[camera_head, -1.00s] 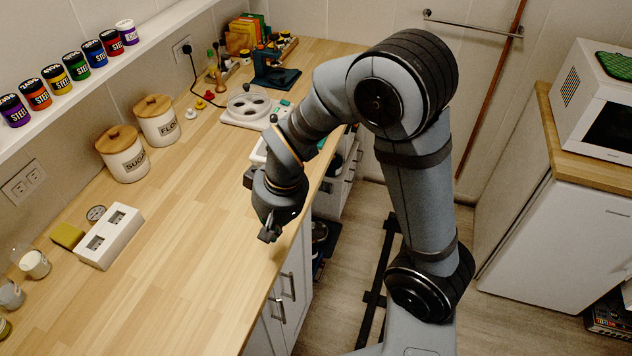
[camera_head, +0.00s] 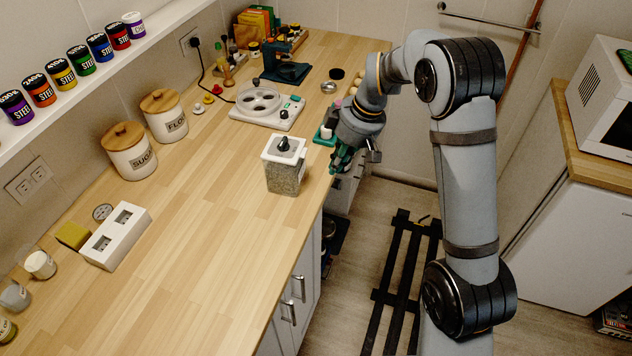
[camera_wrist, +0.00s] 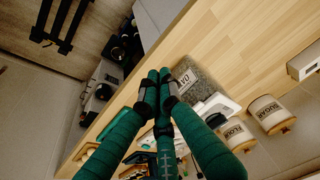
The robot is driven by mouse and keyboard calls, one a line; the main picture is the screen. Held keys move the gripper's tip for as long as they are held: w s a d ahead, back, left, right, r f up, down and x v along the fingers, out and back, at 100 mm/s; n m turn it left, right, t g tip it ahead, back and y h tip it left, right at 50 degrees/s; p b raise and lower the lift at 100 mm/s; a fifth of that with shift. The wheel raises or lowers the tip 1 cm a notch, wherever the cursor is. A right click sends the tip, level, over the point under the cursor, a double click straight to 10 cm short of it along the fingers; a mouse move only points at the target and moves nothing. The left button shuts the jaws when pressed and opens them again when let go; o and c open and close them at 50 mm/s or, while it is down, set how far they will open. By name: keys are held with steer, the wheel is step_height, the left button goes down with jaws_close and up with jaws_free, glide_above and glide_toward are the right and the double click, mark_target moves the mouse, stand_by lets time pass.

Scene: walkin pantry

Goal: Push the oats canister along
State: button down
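The oats canister (camera_head: 284,175) is a clear square jar of grainy contents with a white lid and a black knob. It stands upright on the wooden counter near its front edge. In the wrist view the canister (camera_wrist: 205,75) lies just right of the fingertips, its label partly hidden by a finger. My gripper (camera_head: 336,170) has green fingers and hangs at the counter's front edge, right of the canister with a small gap in the head view. In the wrist view my gripper (camera_wrist: 159,72) has its fingertips together with nothing between them.
Sugar (camera_head: 129,150) and flour (camera_head: 164,115) jars stand along the wall. A white box with two openings (camera_head: 115,237) and a yellow sponge (camera_head: 73,236) are at the left. The counter in front of the canister is clear.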

mark_target(306, 191)
steer(key=shift+n, duration=0.8)
steer(key=p+x, duration=0.1)
steer(key=x, duration=0.4)
steer(key=p+x, duration=0.1)
steer(key=x, duration=0.4)
steer(key=shift+a+p, duration=0.2)
steer(key=shift+p, duration=0.15)
steer(key=a+p, duration=0.1)
steer(key=w+a+p, duration=0.1)
steer(key=a, duration=0.1)
steer(key=shift+r, duration=0.15)
steer(key=shift+w+a, duration=0.1)
steer(key=shift+a, duration=0.05)
steer(key=shift+f, duration=0.2)
